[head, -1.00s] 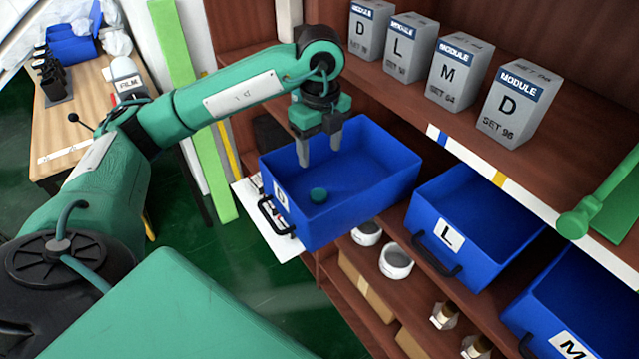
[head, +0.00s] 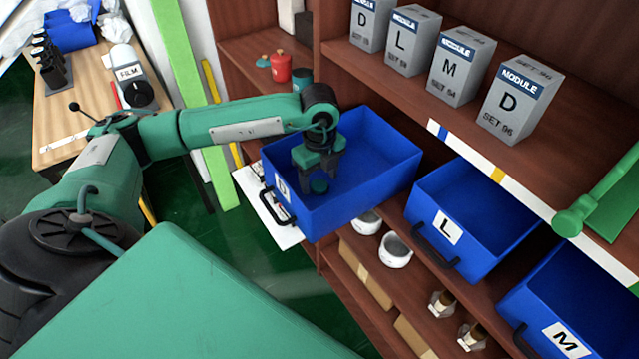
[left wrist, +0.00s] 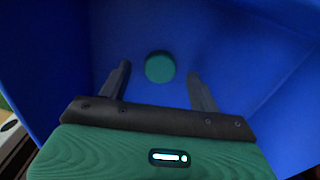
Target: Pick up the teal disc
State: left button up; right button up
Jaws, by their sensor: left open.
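The teal disc (head: 319,186) lies on the floor of the blue drawer marked D (head: 385,150), near its front left. It also shows in the left wrist view (left wrist: 160,67), ahead of the fingertips and roughly midway between them. My left gripper (head: 318,182) is lowered inside the drawer, open, with one finger on each side of the disc in the head view. In the left wrist view my left gripper (left wrist: 158,82) has an empty gap between its fingers. I cannot tell exactly how high the fingertips are above the drawer floor. My right gripper is not in view.
The D drawer's walls surround my left gripper closely. Blue drawers marked L (head: 480,215) and M (head: 590,300) stand to the right. Grey module boxes (head: 512,97) line the shelf above. White round items (head: 395,250) sit on the shelf below. A red container (head: 281,66) stands behind my arm.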

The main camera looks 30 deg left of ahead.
pick_arm(q)
jog(key=shift+f, duration=0.7)
jog(key=c, duration=0.9)
jog(key=shift+c, duration=0.8)
jog(key=shift+r, duration=0.1)
